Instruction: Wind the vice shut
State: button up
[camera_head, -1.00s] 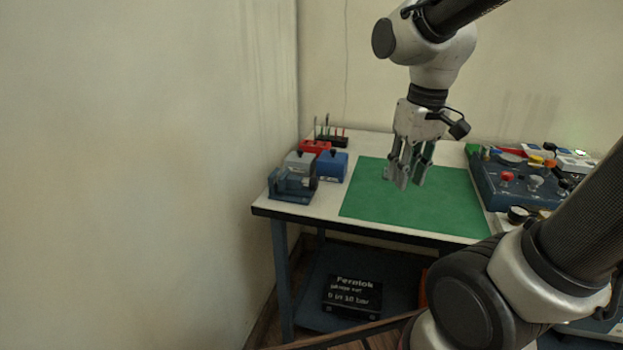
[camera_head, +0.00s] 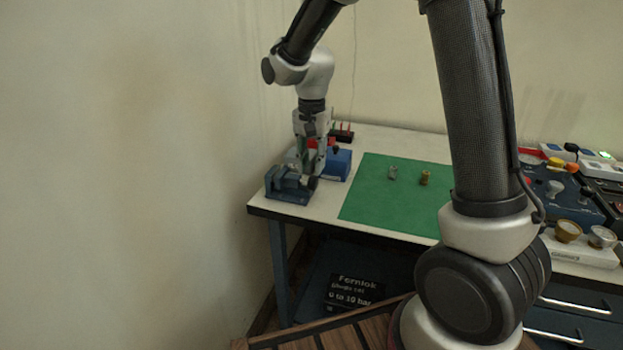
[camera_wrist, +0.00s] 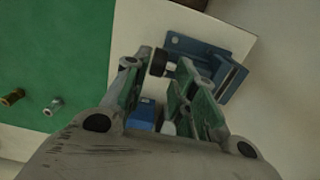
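The blue vice (camera_head: 284,184) stands at the table's front left corner. It also shows in the wrist view (camera_wrist: 212,50), with a dark, round-ended handle (camera_wrist: 158,63) sticking out toward the mat. My gripper (camera_head: 308,178) is beside the vice on its handle side, pointing down. In the wrist view my gripper (camera_wrist: 165,60) has its two green-padded fingers apart, and the handle's end appears between the fingertips. I cannot tell whether either finger touches it. The vice's jaws are partly hidden, so their gap is unclear.
A blue box (camera_head: 339,163) stands close behind my gripper, with a tool rack (camera_head: 343,136) farther back. Two small brass and grey fittings (camera_head: 425,178) are on the green mat (camera_head: 375,208). The wall is close on the left.

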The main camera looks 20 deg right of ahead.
aim_at(314, 177)
notch_tip(314, 177, down, 5)
jog(key=shift+f, duration=0.15)
jog(key=shift+c, duration=0.2)
grip_shut()
jog(key=shift+w+d+g+y, duration=0.2)
jog(key=shift+g+y, duration=0.4)
jog(key=shift+g, duration=0.2)
jog(key=shift+w+d+g+y, duration=0.1)
jog(key=shift+w+g+y, duration=0.1)
jog(key=shift+g+y, duration=1.1)
jog(key=shift+g, duration=0.4)
